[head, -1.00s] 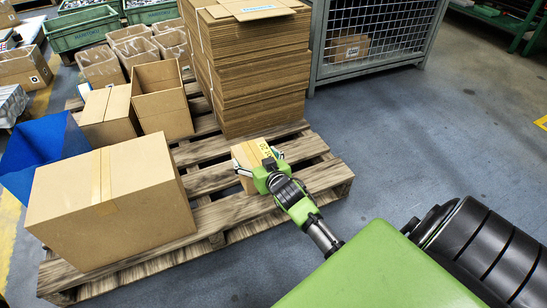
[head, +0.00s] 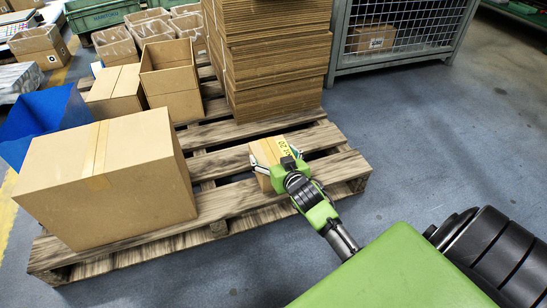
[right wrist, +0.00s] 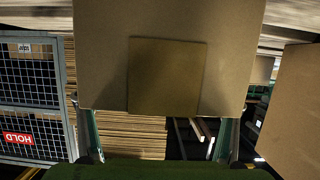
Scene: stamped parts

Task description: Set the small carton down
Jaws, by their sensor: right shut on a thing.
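In the right wrist view the carton (right wrist: 225,60) fills the upper middle between the fingers. I cannot tell whether its underside touches the slats. My left gripper is not in view.
A large closed carton (head: 105,180) stands on the pallet to the left. A stack of flat cardboard (head: 275,60) stands behind, with an open box (head: 170,80) beside it. Bare slats lie around the small carton. A wire cage (head: 400,35) is at the back.

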